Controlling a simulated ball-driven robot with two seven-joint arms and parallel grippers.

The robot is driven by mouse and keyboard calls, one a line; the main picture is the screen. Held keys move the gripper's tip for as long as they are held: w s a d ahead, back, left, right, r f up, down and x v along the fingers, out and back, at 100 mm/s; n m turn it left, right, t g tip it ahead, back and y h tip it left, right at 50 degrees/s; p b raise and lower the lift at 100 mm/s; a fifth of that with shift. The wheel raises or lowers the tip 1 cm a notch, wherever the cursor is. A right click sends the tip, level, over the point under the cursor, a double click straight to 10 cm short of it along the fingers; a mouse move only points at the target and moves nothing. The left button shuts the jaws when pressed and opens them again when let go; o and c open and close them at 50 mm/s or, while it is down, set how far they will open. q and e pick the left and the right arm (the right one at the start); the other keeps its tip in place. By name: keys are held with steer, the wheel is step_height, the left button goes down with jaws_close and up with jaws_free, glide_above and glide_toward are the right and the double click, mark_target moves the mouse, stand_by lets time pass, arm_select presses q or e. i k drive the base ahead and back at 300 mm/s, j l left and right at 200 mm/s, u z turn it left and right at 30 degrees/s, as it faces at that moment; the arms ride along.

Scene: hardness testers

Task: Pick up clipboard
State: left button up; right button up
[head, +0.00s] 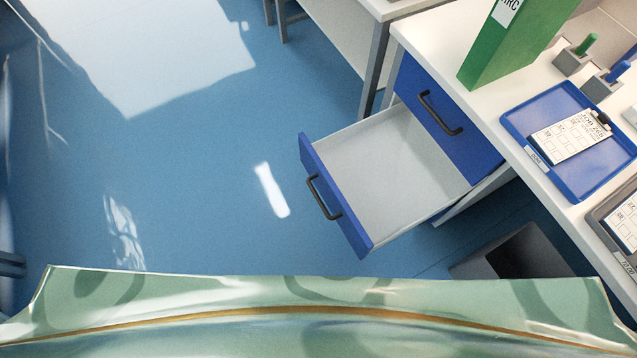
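A small clipboard (571,138) with a white printed sheet and a dark clip lies in a blue tray (577,187) on the white bench at the right. Its clip end points to the upper right. Another white sheet (624,222), perhaps also on a clipboard, lies in a grey tray (603,229) at the right edge and is partly cut off. Neither of my grippers shows in the head view.
A blue-fronted drawer (335,197) stands open and empty below the white bench (455,85). A green binder (505,50) and small holders (571,62) stand on the bench. A dark bin (520,255) is beneath. Blue floor at left is clear.

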mark_target(556, 143)
steer(key=z, duration=1.55)
